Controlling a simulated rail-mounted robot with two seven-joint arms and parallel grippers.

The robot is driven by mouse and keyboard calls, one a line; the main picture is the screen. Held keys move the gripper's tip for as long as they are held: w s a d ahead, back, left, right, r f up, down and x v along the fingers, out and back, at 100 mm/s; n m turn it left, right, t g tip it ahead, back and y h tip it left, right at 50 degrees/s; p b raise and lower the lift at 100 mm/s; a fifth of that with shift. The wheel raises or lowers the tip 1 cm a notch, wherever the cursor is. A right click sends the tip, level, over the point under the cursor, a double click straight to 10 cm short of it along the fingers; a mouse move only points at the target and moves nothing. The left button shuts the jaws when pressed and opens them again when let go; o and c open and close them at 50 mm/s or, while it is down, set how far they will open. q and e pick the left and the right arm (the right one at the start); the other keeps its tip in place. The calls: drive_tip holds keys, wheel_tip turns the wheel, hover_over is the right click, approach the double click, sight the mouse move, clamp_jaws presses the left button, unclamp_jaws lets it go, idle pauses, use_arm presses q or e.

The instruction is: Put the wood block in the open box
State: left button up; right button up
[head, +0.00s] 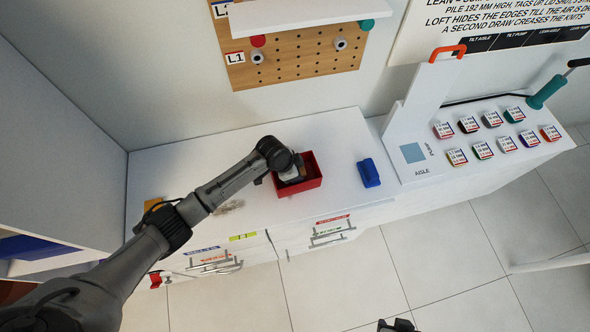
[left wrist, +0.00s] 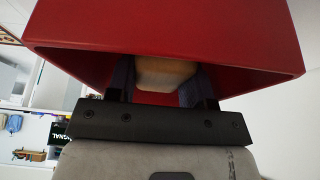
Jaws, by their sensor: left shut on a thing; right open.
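The open red box (head: 312,170) stands on the white counter. My left gripper (head: 292,172) reaches down into it from above. In the left wrist view the red box (left wrist: 270,50) surrounds the fingertips of my left gripper (left wrist: 160,85), which is shut on the tan wood block (left wrist: 165,72). The block is within the box opening; I cannot tell whether it touches the floor of the box. In the head view my left gripper and wrist hide the block. My right gripper (head: 398,326) shows only in part at the bottom edge, open, over the floor and away from the box.
A blue object (head: 369,172) lies on the counter right of the box. A yellow-orange object (head: 153,204) sits at the counter's left end. A pegboard (head: 300,60) hangs behind. A white stand (head: 418,130) with several small labelled tags is at the right. Drawers with handles are below the counter.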

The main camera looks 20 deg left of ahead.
use_arm(q)
drive_tip(key=shift+f, duration=0.1)
drive_tip(key=o, duration=0.6)
drive_tip(key=shift+o, duration=0.2)
drive_tip(key=shift+r, duration=0.45)
drive_tip(key=p+v, duration=0.2)
drive_tip(key=v, duration=1)
drive_tip(key=shift+r, duration=0.15)
